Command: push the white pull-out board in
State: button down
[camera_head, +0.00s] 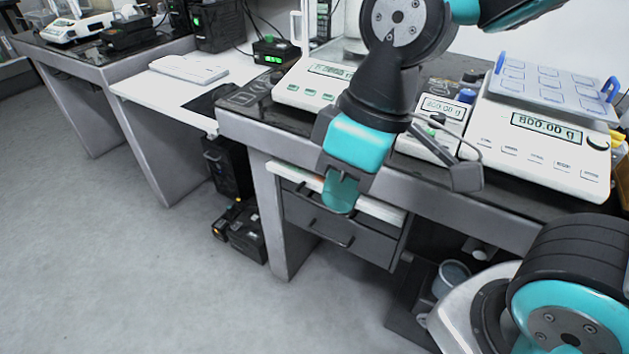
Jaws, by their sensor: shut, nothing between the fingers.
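The white pull-out board (379,208) shows as a thin pale strip under the dark table top, just above the grey drawers. It sticks out a little at its left part. My gripper (341,192) is shut and empty, its teal fingers pointing down in front of the board's middle. The fingers hide part of the board's front edge. I cannot tell whether they touch it.
Two grey drawers (330,222) with dark handles sit below the board. White scales (540,140) stand on the table (480,190) above. Black boxes (245,232) lie on the floor to the left. The grey floor in front is clear.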

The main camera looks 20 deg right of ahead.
jog(key=w+a+f+n+t+h+p, duration=0.2)
jog(key=w+a+f+n+h+p, duration=0.15)
jog(key=w+f+n+h, duration=0.3)
jog(key=w+a+f+n+t+h+p, duration=0.25)
jog(key=w+a+f+n, duration=0.35)
jog(key=n, duration=0.4)
jog(key=w+d+f+b, duration=0.2)
jog(key=w+d+f, duration=0.5)
jog(key=d, duration=0.2)
jog(key=shift+d+f+h, duration=0.3)
jog(key=shift+d+f, duration=0.05)
jog(key=shift+f, duration=0.05)
